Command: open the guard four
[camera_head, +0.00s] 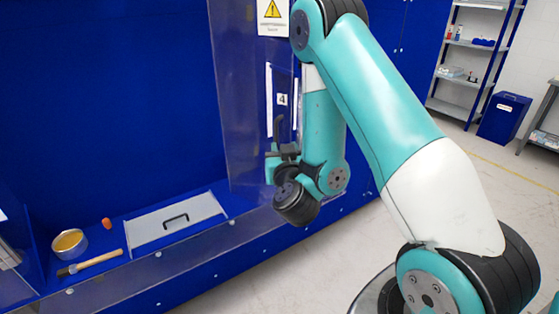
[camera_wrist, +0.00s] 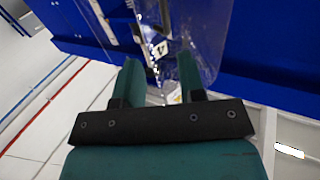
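Guard four is a clear panel (camera_head: 243,95) on the blue cabinet, with a label "4" (camera_head: 282,99) on it and a warning sign above. A dark upright handle (camera_head: 279,127) shows near its right side, below the label. My gripper (camera_head: 280,153) is at the lower end of this handle, partly hidden by my own wrist. In the wrist view the two teal fingers (camera_wrist: 161,72) stand apart, with the clear panel (camera_wrist: 205,35) in front of and between them. I cannot tell whether either finger touches the handle.
A shelving rack (camera_head: 475,45) and blue bin (camera_head: 503,118) stand far right. Floor between is clear.

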